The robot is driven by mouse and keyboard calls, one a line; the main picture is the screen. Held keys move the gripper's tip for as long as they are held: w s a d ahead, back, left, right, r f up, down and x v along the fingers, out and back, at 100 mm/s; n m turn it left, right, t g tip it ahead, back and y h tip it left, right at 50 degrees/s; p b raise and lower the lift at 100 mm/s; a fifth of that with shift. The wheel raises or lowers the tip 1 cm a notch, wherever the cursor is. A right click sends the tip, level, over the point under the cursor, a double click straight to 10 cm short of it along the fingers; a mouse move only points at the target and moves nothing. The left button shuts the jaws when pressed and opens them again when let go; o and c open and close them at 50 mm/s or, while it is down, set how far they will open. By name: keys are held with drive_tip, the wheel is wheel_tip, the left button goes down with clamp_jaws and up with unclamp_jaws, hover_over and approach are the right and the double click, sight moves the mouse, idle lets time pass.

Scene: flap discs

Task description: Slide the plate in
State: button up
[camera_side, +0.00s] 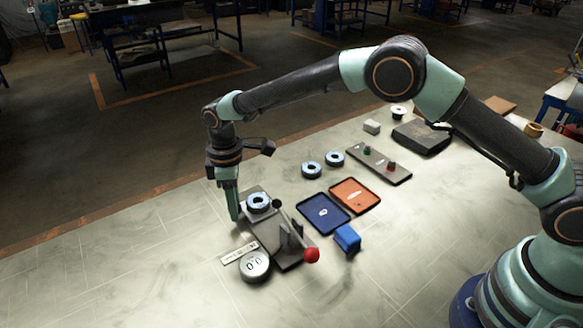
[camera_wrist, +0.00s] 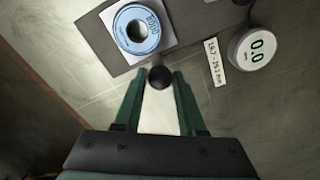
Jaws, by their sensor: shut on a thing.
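My gripper (camera_side: 233,212) points down at the left end of a dark grey fixture (camera_side: 268,240). In the wrist view my gripper's fingertips (camera_wrist: 160,76) are on either side of a round black knob (camera_wrist: 160,78) and shut on it. The knob sits at the edge of the fixture, beside a pale square plate (camera_wrist: 170,38). A flap disc with a blue ring (camera_wrist: 138,29) lies flat on this plate; it also shows in the side view (camera_side: 258,201). The knob's link to the plate is not clear. My fingers hide the knob in the side view.
A round gauge (camera_side: 255,267) reading 0.0 and a label strip (camera_side: 239,253) lie in front of the fixture. A red ball (camera_side: 312,255) ends its lever. Blue tray (camera_side: 323,213), orange tray (camera_side: 355,195), blue block (camera_side: 347,238) and two loose discs (camera_side: 312,170) lie right.

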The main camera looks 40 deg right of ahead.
drive_tip(key=shift+s, duration=2.65)
drive_tip(key=o, duration=1)
drive_tip(key=shift+r, duration=4.05)
